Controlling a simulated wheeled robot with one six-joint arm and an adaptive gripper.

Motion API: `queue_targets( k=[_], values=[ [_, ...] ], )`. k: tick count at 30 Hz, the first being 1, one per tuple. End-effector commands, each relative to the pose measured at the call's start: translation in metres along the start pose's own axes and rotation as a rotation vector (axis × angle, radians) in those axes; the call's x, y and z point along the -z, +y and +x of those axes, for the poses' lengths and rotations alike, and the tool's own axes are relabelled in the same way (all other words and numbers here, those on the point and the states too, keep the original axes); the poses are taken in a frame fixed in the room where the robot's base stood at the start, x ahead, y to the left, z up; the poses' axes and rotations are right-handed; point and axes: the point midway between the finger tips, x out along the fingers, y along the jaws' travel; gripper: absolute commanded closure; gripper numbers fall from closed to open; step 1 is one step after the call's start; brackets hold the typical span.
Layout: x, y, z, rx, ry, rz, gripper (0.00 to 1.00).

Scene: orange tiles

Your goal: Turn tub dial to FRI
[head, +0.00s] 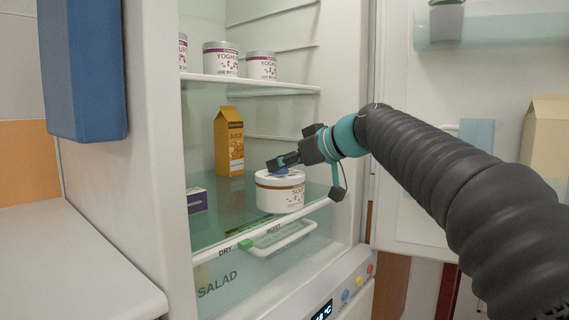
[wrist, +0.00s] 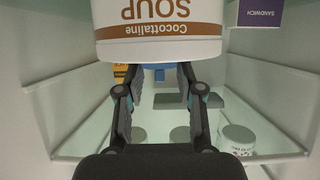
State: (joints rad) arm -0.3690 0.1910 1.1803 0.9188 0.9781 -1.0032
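A white tub (head: 284,196) with a brown band stands upright near the front edge of the fridge's glass shelf. In the wrist view the tub (wrist: 160,48) hangs upside down at the top and reads "Cocottaline SOUP". A blue dial (head: 280,172) sits on its lid; part of it also shows in the wrist view (wrist: 160,66). My gripper (head: 274,164) reaches in from the right just above the lid. The fingers and tub hide most of the dial, and no day marks are readable.
An orange juice carton (head: 229,142) stands behind the tub, and a purple sandwich box (head: 197,200) lies to its left. Yoghurt tubs (head: 221,59) stand on the shelf above. A green slider (head: 245,244) is on the rail below. The open fridge door (head: 436,190) is at right.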

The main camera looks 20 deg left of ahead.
Motion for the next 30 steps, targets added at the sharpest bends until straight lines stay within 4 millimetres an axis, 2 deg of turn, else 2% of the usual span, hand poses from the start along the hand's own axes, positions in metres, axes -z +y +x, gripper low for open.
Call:
queue_targets(
  k=[11, 30],
  values=[
    [0.0007, -0.0022, -0.0002, -0.042, 0.001, 0.016, 0.98],
    [0.0027, -0.0062, 0.0002, -0.357, 0.001, 0.144, 0.98]
  ],
)
